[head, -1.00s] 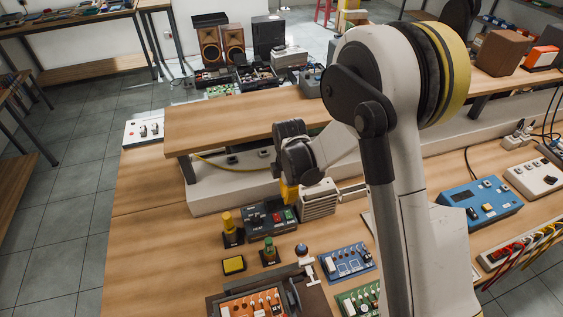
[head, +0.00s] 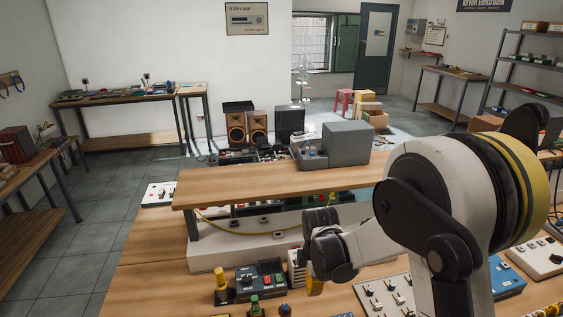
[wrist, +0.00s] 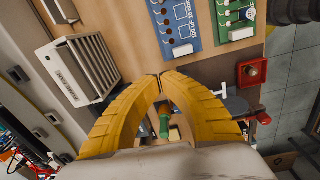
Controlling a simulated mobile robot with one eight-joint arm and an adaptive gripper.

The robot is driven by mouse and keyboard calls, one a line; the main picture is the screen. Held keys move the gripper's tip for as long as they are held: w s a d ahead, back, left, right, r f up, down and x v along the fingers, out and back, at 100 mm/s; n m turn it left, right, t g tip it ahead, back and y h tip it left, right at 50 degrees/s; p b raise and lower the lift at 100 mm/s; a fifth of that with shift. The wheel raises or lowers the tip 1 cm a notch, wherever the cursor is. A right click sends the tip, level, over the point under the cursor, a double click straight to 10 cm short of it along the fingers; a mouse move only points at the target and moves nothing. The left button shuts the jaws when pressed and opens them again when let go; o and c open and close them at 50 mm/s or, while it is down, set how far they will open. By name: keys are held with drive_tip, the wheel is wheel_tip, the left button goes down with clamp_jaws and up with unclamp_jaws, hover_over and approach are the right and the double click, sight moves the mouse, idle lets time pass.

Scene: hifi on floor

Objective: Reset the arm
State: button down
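My white arm with dark joints fills the right of the head view and bends down to the left over the bench. My gripper (head: 315,287) shows there only as a small yellow part beside a dark wrist joint. In the wrist view, the two yellow ridged fingers of my gripper (wrist: 159,77) curve inward and their tips meet. Nothing shows clamped between the tips. A green-topped post (wrist: 163,124) shows through the gap behind the fingers.
The wooden bench (head: 145,255) carries a raised shelf (head: 240,186) with a grey box (head: 346,144). A beige vented unit (wrist: 80,68), a blue board (wrist: 175,25) and a green board (wrist: 234,18) lie near my gripper. Tiled floor (head: 70,275) is clear at left.

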drive_tip(key=s+d+r+m+t+b, duration=0.3)
drive_tip(key=s+d+r+m+b, duration=0.25)
drive_tip(key=r+m, duration=0.35)
drive_tip(key=s+d+r+m+t+b, duration=0.1)
drive_tip(key=s+d+m+b, duration=0.1)
drive_tip(key=s+m, duration=0.3)
drive_tip(key=s+d+m+t+b, duration=0.2)
drive_tip(key=s+m, duration=0.3)
drive_tip(key=s, duration=0.2)
drive_tip(key=shift+s+d+r+b, duration=0.2)
drive_tip(key=shift+r+b, duration=0.15)
